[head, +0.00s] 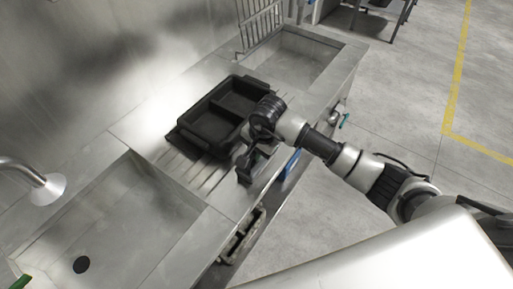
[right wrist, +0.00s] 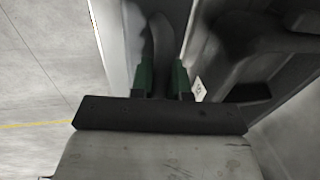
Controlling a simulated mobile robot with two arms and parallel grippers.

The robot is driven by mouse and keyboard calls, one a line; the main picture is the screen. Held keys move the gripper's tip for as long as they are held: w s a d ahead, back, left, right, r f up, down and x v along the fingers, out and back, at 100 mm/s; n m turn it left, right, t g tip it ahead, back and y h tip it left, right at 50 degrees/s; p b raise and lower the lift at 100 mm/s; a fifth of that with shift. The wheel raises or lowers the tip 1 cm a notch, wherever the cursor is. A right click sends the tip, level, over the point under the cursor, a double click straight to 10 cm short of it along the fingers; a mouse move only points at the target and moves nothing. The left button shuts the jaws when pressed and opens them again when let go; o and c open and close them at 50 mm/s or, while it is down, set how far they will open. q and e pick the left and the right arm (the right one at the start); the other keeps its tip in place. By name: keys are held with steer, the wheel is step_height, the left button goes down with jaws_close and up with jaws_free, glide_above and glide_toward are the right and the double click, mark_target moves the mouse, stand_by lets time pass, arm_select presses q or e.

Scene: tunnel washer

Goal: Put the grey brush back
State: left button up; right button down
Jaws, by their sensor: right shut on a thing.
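My right gripper (head: 247,168) is over the front edge of the steel counter, beside a black divided tray (head: 189,139). In the right wrist view, the green-tipped fingers of the right gripper (right wrist: 163,80) are shut on a smooth grey piece (right wrist: 161,42), which looks like part of the grey brush. The rest of the brush is hidden or too dark to make out. In the head view the brush cannot be told apart from the dark gripper.
A large sink basin (head: 125,215) lies at left, with a faucet (head: 45,187) beside it. A second basin (head: 300,62) is beyond the tray. A blue item (head: 291,164) hangs below the counter's front edge, and a teal-handled item (head: 345,121) is farther right. The floor at right is open.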

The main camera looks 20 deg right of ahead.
mark_target(263, 161)
steer(key=shift+f, duration=0.15)
steer(key=c, duration=1.1)
jaws_free()
steer(key=shift+r, duration=0.35)
step_height(263, 161, up, 12)
steer(key=s+d+b, duration=0.1)
steer(key=shift+s+d+f, duration=0.25)
steer(key=shift+s, duration=0.15)
